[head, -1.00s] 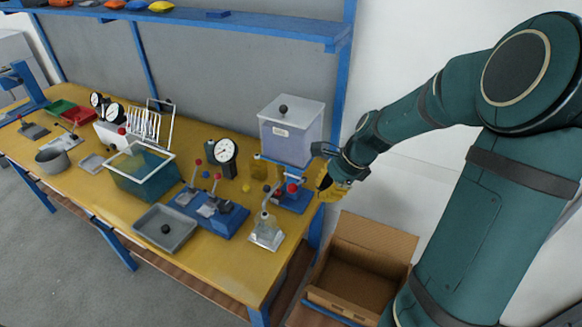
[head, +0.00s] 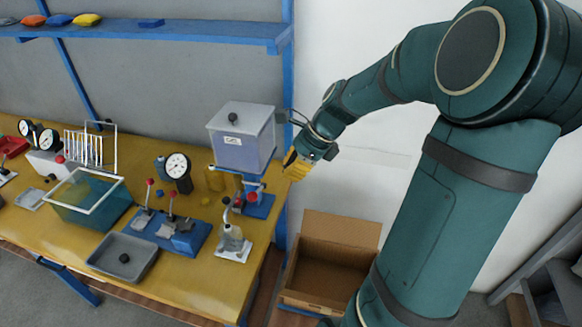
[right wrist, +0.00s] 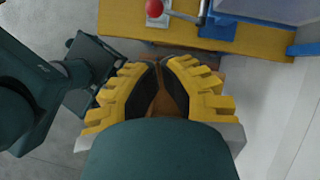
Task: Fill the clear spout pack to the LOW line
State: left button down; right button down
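The clear spout pack (head: 232,238) stands upright on a small white stand (head: 233,251) at the front right of the yellow table. Its LOW line is too small to make out. Behind it, a translucent lidded tank (head: 243,140) sits on a blue stand (head: 260,206). A red-knobbed lever shows in front of the stand. My right gripper (head: 297,165) is just right of the tank, apart from the pack. In the right wrist view, its yellow fingers (right wrist: 160,68) are empty with a narrow gap between them. My left gripper is not recognisable in the head view.
An open cardboard box (head: 328,262) stands on the right, below the table edge. A blue lever fixture (head: 176,236), a grey tray (head: 123,257), a dial gauge (head: 178,168) and a water tank (head: 90,199) crowd the table to the left. A blue shelf (head: 190,30) runs above.

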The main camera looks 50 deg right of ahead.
aim_at(258, 191)
jog(key=w+a+r+b+x, duration=0.1)
jog(key=x, duration=0.9)
jog(key=shift+b, duration=0.3)
jog(key=shift+a, duration=0.1)
jog(key=shift+a+f+h, duration=0.15)
jog(key=shift+f+h, duration=0.05)
jog(key=shift+h, duration=0.1)
